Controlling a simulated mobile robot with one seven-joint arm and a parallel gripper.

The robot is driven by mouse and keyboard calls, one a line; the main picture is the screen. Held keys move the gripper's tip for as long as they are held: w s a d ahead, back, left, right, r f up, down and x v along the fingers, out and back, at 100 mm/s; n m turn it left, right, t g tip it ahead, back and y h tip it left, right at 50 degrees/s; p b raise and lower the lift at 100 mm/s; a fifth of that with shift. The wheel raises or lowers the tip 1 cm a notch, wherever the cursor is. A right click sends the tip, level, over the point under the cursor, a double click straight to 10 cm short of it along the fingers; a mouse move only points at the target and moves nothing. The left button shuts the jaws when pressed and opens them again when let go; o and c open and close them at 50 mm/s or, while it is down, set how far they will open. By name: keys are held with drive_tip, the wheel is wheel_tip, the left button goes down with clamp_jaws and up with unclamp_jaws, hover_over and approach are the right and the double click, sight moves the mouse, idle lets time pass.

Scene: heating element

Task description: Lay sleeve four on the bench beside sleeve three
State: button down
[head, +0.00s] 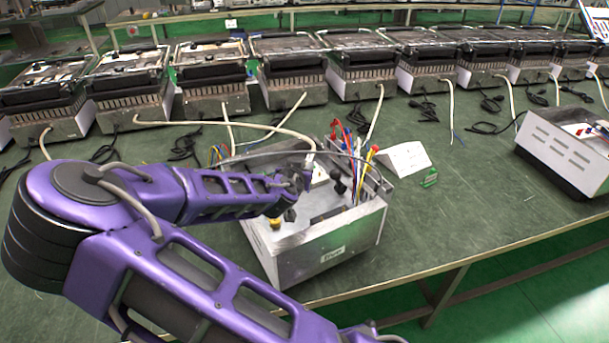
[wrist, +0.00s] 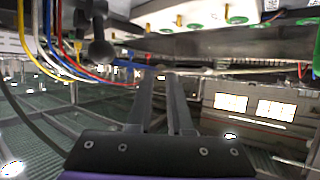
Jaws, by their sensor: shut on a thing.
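My gripper shows in the wrist view (wrist: 162,76), its two dark fingers close together at the tips. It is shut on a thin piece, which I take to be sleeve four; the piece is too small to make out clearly. In the head view my gripper (head: 297,183) is over the open metal unit, partly hidden by my own purple arm. The green bench (head: 475,215) lies around the unit. I cannot pick out sleeve three or tell the sleeves apart.
The open metal unit (head: 325,255) has coloured wires (head: 340,135) standing up from it. A white wedge (head: 405,160) and a small green piece (head: 429,178) lie to its right. A white-sided unit (head: 562,150) stands at the right. Several grill units line the back.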

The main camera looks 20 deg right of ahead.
drive_tip(key=shift+f, duration=1.1)
drive_tip(key=shift+f+b, duration=0.4)
drive_tip(key=shift+f, duration=0.25)
drive_tip(key=c, duration=0.8)
unclamp_jaws()
drive_tip(key=shift+c, duration=0.2)
drive_tip(key=shift+r, duration=0.1)
